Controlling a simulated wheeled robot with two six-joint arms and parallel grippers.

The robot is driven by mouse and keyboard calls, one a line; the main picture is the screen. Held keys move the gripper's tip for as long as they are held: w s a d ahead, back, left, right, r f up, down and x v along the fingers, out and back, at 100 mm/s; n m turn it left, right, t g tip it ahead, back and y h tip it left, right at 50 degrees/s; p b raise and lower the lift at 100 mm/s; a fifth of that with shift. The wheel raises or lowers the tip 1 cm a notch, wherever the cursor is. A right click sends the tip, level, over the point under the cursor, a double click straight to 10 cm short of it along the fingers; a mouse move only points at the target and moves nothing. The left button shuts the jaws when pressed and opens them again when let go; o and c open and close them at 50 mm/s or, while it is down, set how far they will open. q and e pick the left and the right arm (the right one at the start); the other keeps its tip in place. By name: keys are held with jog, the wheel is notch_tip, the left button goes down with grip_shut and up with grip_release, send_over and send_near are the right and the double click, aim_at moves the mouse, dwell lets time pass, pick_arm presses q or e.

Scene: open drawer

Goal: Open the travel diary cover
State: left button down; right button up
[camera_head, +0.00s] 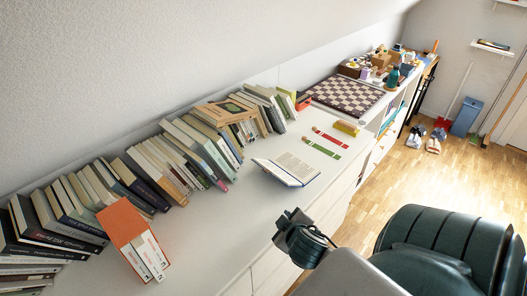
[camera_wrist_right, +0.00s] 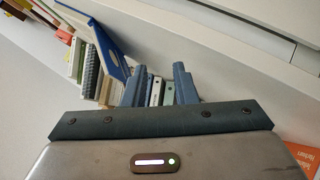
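A book with blue edges and a printed pale page (camera_head: 290,167) lies on the white worktop in the head view. It appears to be the travel diary, but I cannot read a title. In the right wrist view, a blue-edged panel (camera_wrist_right: 108,40) stands out at a slant at the upper left, seemingly part of the same book. My right gripper (camera_head: 288,224) is in front of the book, over the worktop's front edge, apart from it. Its two fingers (camera_wrist_right: 160,85) are spread with nothing between them. My left gripper is not in view.
A long row of leaning books (camera_head: 150,165) lines the wall. An orange box of books (camera_head: 122,222) stands at the left. Two bookmarks (camera_head: 326,140), a yellow block (camera_head: 347,128) and a chessboard (camera_head: 347,95) lie farther back.

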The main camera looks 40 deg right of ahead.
aim_at(265, 170)
jog(key=w+d+r+n+t, duration=0.1)
jog(key=w+d, duration=0.1)
jog(key=w, duration=0.3)
jog(key=w+d+n+t+p, duration=0.1)
jog(key=w+d+n+t, duration=0.1)
jog(key=w, duration=0.4)
jog(key=w+d+r+n+t+p, duration=0.1)
jog(key=w+d+t, duration=0.1)
jog(key=w+d, duration=0.2)
jog(key=shift+w+r+n+y, duration=0.15)
jog(key=shift+w+n+y, duration=0.05)
jog(key=shift+w, duration=0.35)
jog(key=shift+w+r+n+y, duration=0.15)
jog(key=shift+w+n+y, duration=0.05)
jog(key=shift+w, duration=0.35)
jog(key=shift+w+d+f, duration=0.15)
jog(key=shift+w+f, duration=0.05)
jog(key=shift+w, duration=0.3)
grip_shut()
jog(key=shift+r+p, duration=0.1)
jog(key=shift+p, duration=0.2)
